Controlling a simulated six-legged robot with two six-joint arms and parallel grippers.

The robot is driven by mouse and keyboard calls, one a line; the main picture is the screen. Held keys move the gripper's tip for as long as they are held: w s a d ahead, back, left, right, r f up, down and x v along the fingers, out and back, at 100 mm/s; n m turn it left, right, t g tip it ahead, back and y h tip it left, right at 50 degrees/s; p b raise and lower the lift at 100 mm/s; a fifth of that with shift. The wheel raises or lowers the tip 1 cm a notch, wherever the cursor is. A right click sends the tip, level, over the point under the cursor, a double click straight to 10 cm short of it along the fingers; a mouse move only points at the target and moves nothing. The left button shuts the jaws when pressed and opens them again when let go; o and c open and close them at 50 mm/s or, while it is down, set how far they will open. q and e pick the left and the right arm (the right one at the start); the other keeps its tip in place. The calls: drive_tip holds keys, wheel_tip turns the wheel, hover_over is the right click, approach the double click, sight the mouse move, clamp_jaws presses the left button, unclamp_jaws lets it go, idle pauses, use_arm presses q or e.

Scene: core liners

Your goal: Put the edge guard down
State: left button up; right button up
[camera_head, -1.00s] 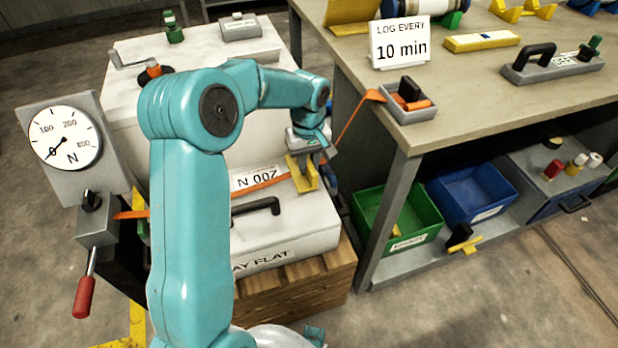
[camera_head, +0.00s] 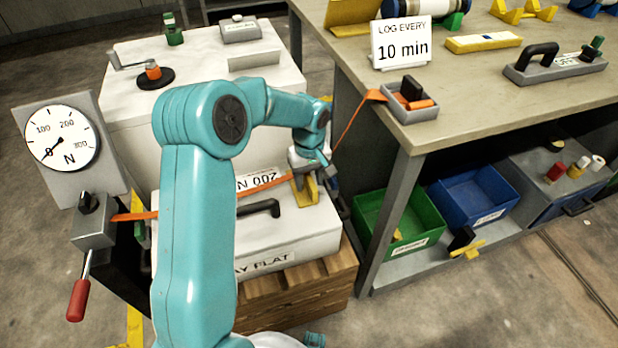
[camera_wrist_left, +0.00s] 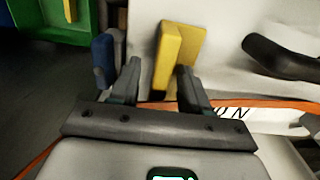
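The yellow edge guard (camera_head: 306,192) stands on the right part of the white box top (camera_head: 262,233), by the orange strap (camera_head: 265,184). I cannot tell whether the strap touches it. In the left wrist view the guard (camera_wrist_left: 180,50) sits between and beyond the fingertips. My left gripper (camera_head: 308,172) is right above the guard. In the left wrist view its fingers (camera_wrist_left: 158,72) are spread, with a visible gap between the left finger and the guard. The right finger overlaps the guard in view; contact there is unclear. My right gripper is not in view.
A black handle (camera_head: 262,208) rises from the box beside the guard. A ratchet with a red lever (camera_head: 77,300) and a dial gauge (camera_head: 62,138) stand at left. The workbench (camera_head: 465,85) is close at right, with green (camera_head: 398,222) and blue (camera_head: 470,190) bins below.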

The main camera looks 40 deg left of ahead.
sight(309, 177)
use_arm(q)
drive_tip(key=shift+r, duration=0.15)
drive_tip(key=shift+r, duration=0.35)
wheel_tip(309, 177, up, 11)
drive_tip(key=p, duration=0.3)
drive_tip(key=shift+r, duration=0.2)
